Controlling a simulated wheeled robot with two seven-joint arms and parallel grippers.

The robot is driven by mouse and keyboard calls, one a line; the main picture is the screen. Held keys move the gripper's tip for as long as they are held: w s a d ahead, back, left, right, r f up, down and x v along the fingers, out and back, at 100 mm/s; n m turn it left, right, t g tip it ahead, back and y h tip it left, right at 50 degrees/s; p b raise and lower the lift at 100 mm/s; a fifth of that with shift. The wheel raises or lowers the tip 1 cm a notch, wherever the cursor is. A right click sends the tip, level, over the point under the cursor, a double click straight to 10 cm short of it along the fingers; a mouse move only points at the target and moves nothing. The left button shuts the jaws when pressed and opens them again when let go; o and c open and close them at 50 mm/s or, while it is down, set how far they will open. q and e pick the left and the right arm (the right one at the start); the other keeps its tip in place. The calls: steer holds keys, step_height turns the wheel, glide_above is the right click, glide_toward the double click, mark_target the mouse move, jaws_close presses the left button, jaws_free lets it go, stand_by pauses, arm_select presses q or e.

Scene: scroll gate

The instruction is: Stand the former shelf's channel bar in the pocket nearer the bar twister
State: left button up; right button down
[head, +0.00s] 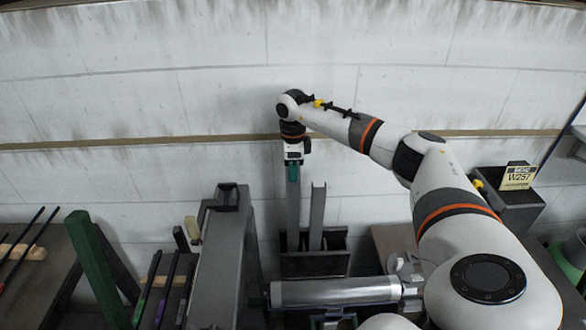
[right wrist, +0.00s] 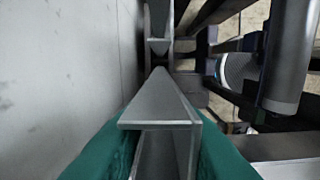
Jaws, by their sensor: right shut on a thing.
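My right gripper (head: 293,172) has teal fingers shut on the upper part of a grey channel bar (head: 293,212). The bar hangs upright beside the pale wall. In the right wrist view the bar (right wrist: 163,105) runs away from between the teal fingers (right wrist: 160,150). A dark pocket rack (head: 315,264) stands below. The bar's lower end is at the rack's left side; I cannot tell whether it is inside a pocket or resting. A second grey channel bar (head: 317,217) stands upright in the rack's right side. I cannot tell for sure which machine is the bar twister. My left gripper is out of view.
A tall grey steel frame (head: 222,255) stands left of the rack. A metal cylinder (head: 335,292) lies across the front. Dark rods (head: 168,290) and a green post (head: 92,262) are further left. A dark box with a W257 sign (head: 518,177) stands at the right.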

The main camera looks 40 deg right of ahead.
steer(key=shift+f+b, duration=2.75)
steer(key=shift+f, duration=1.5)
stand_by(0.3)
steer(key=c, duration=0.7)
jaws_free()
steer(key=shift+o, duration=0.2)
step_height(320, 180, up, 7)
steer(key=p, duration=0.5)
glide_above(293, 192)
steer(key=shift+w+d, duration=0.4)
steer(key=shift+w, duration=0.05)
stand_by(0.4)
